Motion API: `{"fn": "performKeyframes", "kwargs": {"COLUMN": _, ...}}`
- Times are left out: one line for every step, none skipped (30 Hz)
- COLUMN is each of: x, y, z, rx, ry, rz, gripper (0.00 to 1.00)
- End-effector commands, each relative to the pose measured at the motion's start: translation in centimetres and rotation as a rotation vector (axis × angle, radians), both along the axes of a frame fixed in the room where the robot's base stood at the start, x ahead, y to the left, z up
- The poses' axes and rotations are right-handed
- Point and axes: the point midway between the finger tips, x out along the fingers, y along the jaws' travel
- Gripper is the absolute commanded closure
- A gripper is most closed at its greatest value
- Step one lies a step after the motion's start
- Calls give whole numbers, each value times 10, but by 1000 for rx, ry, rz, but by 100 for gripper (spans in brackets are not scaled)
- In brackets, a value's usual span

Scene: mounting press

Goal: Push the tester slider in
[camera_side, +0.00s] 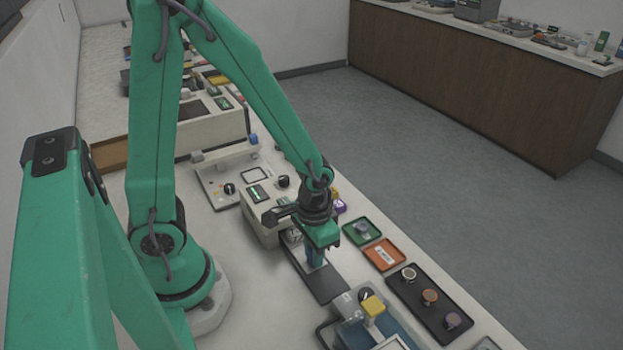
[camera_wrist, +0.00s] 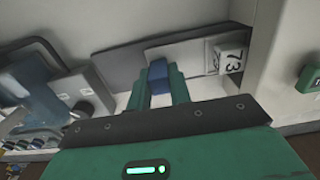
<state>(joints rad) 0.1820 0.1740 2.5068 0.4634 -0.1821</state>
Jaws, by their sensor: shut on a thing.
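My gripper (camera_side: 315,262) points down over the tester's dark base plate (camera_side: 324,286), in front of the tester (camera_side: 258,224). In the wrist view my gripper (camera_wrist: 158,88) has its two green fingers shut on the blue handle (camera_wrist: 157,70) of the slider. The slider (camera_wrist: 190,50) is a grey strip lying along the dark plate. A white block marked 73 (camera_wrist: 229,57) sits on the slider's end toward the tester's white body (camera_wrist: 280,50). Part of the slider is hidden behind my fingers in the side view.
A green tray (camera_side: 361,231) and an orange tray (camera_side: 384,254) lie right of the plate. A black tray (camera_side: 415,290) holds round mounts. A machine with a yellow-topped handle (camera_side: 373,306) stands close in front. A panel with knobs (camera_side: 215,190) is behind.

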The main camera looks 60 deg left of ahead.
Motion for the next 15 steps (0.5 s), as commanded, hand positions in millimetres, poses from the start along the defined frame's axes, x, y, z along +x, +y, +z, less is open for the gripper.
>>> {"fn": "performKeyframes", "kwargs": {"x": 3, "y": 6, "z": 1, "rx": -1, "ry": -8, "rz": 6, "gripper": 100}}
{"fn": "performKeyframes", "kwargs": {"x": 3, "y": 9, "z": 1, "rx": -1, "ry": -8, "rz": 5, "gripper": 100}}
{"fn": "performKeyframes", "kwargs": {"x": 3, "y": 14, "z": 1, "rx": -1, "ry": -8, "rz": 6, "gripper": 100}}
{"fn": "performKeyframes", "kwargs": {"x": 3, "y": 17, "z": 1, "rx": -1, "ry": -9, "rz": 5, "gripper": 100}}
{"fn": "performKeyframes", "kwargs": {"x": 3, "y": 20, "z": 1, "rx": -1, "ry": -9, "rz": 5, "gripper": 100}}
{"fn": "performKeyframes", "kwargs": {"x": 3, "y": 25, "z": 1, "rx": -1, "ry": -9, "rz": 6, "gripper": 100}}
{"fn": "performKeyframes", "kwargs": {"x": 3, "y": 28, "z": 1, "rx": -1, "ry": -9, "rz": 5, "gripper": 100}}
{"fn": "performKeyframes", "kwargs": {"x": 3, "y": 31, "z": 1, "rx": -1, "ry": -9, "rz": 6, "gripper": 100}}
{"fn": "performKeyframes", "kwargs": {"x": 3, "y": 35, "z": 1, "rx": -1, "ry": -9, "rz": 5, "gripper": 100}}
{"fn": "performKeyframes", "kwargs": {"x": 3, "y": 38, "z": 1, "rx": -1, "ry": -10, "rz": 6, "gripper": 100}}
{"fn": "performKeyframes", "kwargs": {"x": 3, "y": 41, "z": 1, "rx": -1, "ry": -10, "rz": 5, "gripper": 100}}
{"fn": "performKeyframes", "kwargs": {"x": 3, "y": 45, "z": 1, "rx": -1, "ry": -10, "rz": 4, "gripper": 100}}
{"fn": "performKeyframes", "kwargs": {"x": 3, "y": 47, "z": 1, "rx": -1, "ry": -10, "rz": 4, "gripper": 100}}
{"fn": "performKeyframes", "kwargs": {"x": 3, "y": 48, "z": 1, "rx": 0, "ry": -10, "rz": 3, "gripper": 100}}
{"fn": "performKeyframes", "kwargs": {"x": 3, "y": 50, "z": 1, "rx": 0, "ry": -11, "rz": 2, "gripper": 100}}
